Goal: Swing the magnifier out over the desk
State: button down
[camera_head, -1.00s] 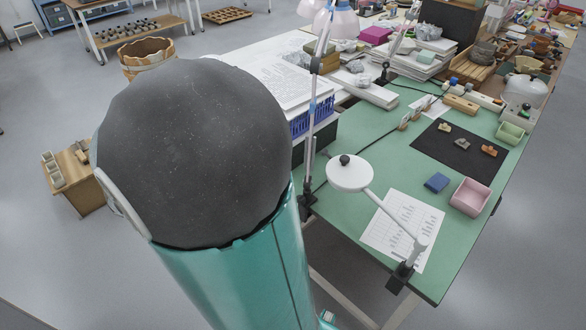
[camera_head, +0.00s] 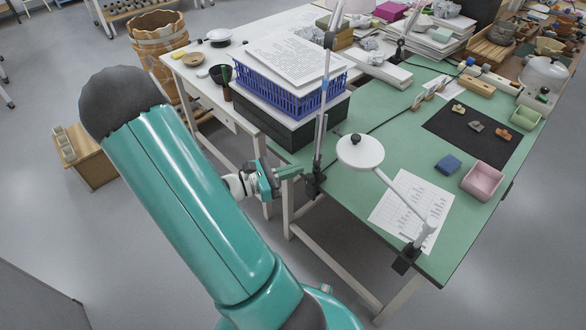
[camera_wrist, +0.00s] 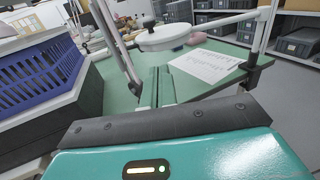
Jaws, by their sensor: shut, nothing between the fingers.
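The magnifier (camera_head: 361,152) has a round white head with a black knob on top. Its white arm (camera_head: 402,193) runs to a post and a dark clamp (camera_head: 405,261) at the desk's near edge. The head hangs over the left part of the green desk (camera_head: 455,262). My gripper (camera_head: 298,172) is shut and empty, left of the head and beside a lamp post, apart from the magnifier. In the wrist view, the fingers (camera_wrist: 157,82) point towards the magnifier head (camera_wrist: 162,38), which shows beyond and above them.
A lamp post (camera_head: 318,140) stands between my gripper and the magnifier head in the head view. A blue basket (camera_head: 290,92) on dark boxes is behind the gripper. A printed sheet (camera_head: 410,208), blue block (camera_head: 447,164), pink tray (camera_head: 483,181) and black mat (camera_head: 455,130) lie on the desk.

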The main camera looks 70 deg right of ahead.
aim_at(339, 156)
jog(key=x, duration=1)
jog(key=shift+s+d, duration=0.25)
jog(key=shift+d, duration=0.05)
jog(key=shift+s+d+m+g+y, duration=0.25)
jog(key=shift+d+y, duration=0.1)
jog(key=shift+d, duration=0.25)
jog(key=shift+s+d+m+g+y, duration=0.25)
jog(key=shift+d+m+g+y, duration=0.05)
jog(key=shift+d, duration=0.35)
jog(key=shift+s+d+m+g+y, duration=0.25)
jog(key=shift+d+y, duration=0.1)
jog(key=shift+d, duration=0.25)
jog(key=shift+w, duration=0.15)
